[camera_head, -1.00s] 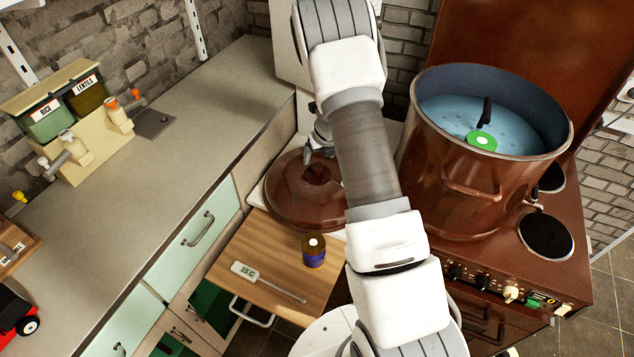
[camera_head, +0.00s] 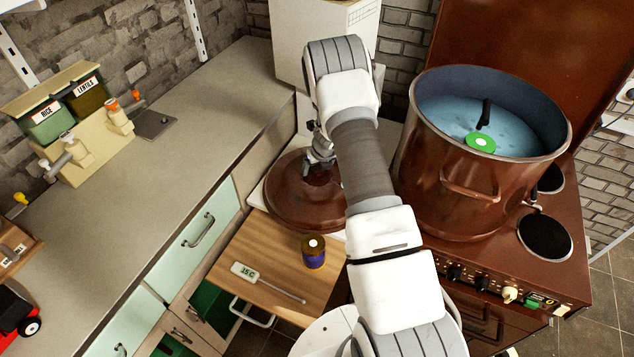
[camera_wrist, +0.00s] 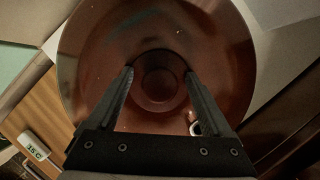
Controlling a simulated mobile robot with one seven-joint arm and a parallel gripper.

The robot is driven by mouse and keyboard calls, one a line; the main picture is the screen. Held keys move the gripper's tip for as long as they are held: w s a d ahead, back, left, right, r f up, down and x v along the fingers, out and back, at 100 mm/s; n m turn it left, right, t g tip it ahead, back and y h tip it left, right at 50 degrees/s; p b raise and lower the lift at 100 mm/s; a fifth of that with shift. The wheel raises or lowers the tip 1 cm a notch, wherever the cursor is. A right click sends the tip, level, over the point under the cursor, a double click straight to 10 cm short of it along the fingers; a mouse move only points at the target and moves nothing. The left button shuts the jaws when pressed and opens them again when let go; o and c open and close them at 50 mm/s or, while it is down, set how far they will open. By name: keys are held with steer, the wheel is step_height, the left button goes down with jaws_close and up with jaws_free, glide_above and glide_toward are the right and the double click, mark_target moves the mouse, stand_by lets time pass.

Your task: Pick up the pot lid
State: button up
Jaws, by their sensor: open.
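The pot lid (camera_head: 290,205) is a round, brown, glossy disc lying on a pale surface left of the large copper pot (camera_head: 455,195). In the wrist view the lid (camera_wrist: 85,65) fills most of the picture, with its round knob (camera_wrist: 158,88) in the middle. My gripper (camera_wrist: 160,80) is open, and its two fingers appear on either side of the knob. In the head view my gripper (camera_head: 318,165) is over the lid, and my arm hides the lid's right part. I cannot tell whether the fingers touch the knob.
The copper pot holds blue liquid and stands on the brown stove (camera_head: 500,275) at the right. A wooden board (camera_head: 265,262) with a thermometer (camera_head: 262,280) and a small jar (camera_head: 313,252) is in front of the lid. The long counter (camera_head: 170,165) at the left is mostly clear.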

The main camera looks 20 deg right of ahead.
jaws_close()
stand_by(0.3)
steer(key=shift+w+r, duration=0.1)
steer(key=shift+r, duration=0.1)
